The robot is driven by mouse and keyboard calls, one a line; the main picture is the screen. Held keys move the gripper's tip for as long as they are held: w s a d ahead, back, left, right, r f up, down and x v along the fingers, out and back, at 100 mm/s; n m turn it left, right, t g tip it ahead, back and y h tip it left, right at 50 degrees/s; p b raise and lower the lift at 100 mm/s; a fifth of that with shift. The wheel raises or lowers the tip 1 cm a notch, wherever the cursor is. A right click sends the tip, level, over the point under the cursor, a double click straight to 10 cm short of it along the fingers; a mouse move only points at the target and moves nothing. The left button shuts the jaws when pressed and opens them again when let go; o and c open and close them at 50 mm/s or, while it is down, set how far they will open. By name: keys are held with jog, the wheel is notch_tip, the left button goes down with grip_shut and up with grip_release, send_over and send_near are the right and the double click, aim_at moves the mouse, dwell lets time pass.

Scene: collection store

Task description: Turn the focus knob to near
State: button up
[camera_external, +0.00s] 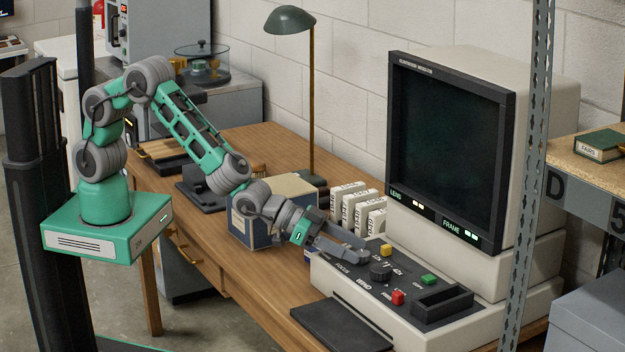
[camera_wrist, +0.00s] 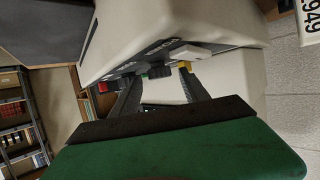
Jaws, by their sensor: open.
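The microfilm reader's sloping control panel (camera_external: 350,286) carries a FOCUS label at its left end. My gripper (camera_external: 362,251) is open, reaching over the panel's back left from the left. Its fingers cover part of the panel beside the label, so any knob under them is hidden. A dark round knob (camera_external: 380,271) stands just right of and in front of the fingertips, with small markings around it. In the wrist view, a dark knob (camera_wrist: 160,71) shows between and beyond the open fingers (camera_wrist: 160,82). I cannot tell whether it is the focus knob, whether a finger touches it, or where it points.
A yellow button (camera_external: 386,250), a green button (camera_external: 429,280), a red button (camera_external: 398,298) and a black tray (camera_external: 442,303) are on the panel. The dark screen (camera_external: 447,150) rises behind. White boxes (camera_external: 348,203) and a blue box (camera_external: 262,225) stand close to my arm.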

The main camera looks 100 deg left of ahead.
jog(key=shift+x, duration=0.75)
jog(key=shift+c, duration=0.3)
grip_shut()
